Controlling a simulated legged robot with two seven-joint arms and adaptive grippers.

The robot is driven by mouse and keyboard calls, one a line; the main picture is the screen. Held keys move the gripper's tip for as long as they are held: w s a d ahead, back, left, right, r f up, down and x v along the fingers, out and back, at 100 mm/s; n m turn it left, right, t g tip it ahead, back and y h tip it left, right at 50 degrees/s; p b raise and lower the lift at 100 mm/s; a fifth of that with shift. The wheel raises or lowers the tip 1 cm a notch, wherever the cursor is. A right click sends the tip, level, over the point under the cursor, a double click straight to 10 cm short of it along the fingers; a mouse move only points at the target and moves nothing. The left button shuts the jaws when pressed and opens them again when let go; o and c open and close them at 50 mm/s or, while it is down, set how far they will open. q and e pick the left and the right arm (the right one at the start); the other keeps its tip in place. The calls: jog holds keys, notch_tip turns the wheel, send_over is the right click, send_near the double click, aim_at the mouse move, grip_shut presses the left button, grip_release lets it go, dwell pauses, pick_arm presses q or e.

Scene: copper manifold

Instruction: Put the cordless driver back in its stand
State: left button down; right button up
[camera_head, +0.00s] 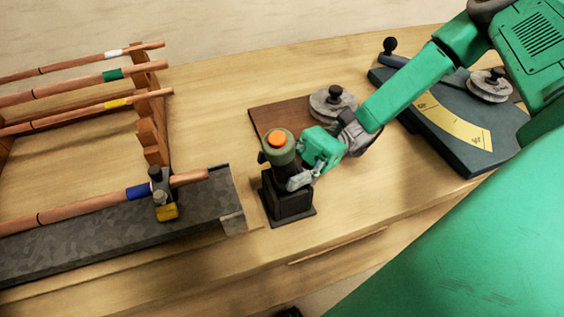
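The cordless driver (280,151) is olive green with an orange top end. It is upright at the black stand (290,204), near the middle of the table. Its lower part is hidden by the stand and my gripper, so I cannot tell whether it is fully seated. My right gripper (299,180) reaches in from the right and is at the driver's right side. Its near grey finger lies against the driver just above the stand, and the gripper appears shut on it. The far finger is hidden. My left gripper is not in view.
A wooden rack with copper pipes (90,92) stands at the left. A grey block (205,210) with a clamped pipe (90,208) lies left of the stand. Behind is a brown board (277,115) with a grey disc (333,102). A dark bender plate (463,139) sits at the right.

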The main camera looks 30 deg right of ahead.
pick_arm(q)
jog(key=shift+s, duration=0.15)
pick_arm(e)
jog(key=v, duration=0.6)
jog(key=shift+d+f, duration=0.15)
jog(key=shift+d, duration=0.15)
jog(key=shift+d+f, duration=0.1)
jog(key=shift+d, duration=0.2)
jog(key=shift+f, duration=0.1)
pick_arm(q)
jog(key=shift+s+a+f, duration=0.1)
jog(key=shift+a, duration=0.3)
